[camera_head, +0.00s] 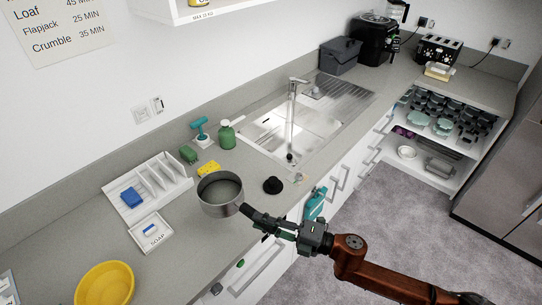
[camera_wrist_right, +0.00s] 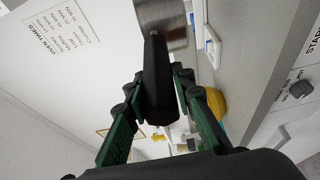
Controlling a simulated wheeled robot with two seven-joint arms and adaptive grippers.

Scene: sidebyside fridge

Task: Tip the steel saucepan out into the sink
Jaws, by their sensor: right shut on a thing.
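My right gripper (camera_head: 270,221) is shut on the saucepan's black handle. In the right wrist view the black handle (camera_wrist_right: 156,75) runs between the green fingers (camera_wrist_right: 155,110), with the steel pan (camera_wrist_right: 165,15) beyond. I cannot tell whether the pan rests on the counter or is just above it. The steel sink (camera_head: 293,128) with its upright tap (camera_head: 291,115) lies farther back, right of the pan. My left gripper is not in view.
A black plug-like knob (camera_head: 272,185) sits between pan and sink. A soap tray (camera_head: 151,233) and yellow bowl (camera_head: 105,285) are left.

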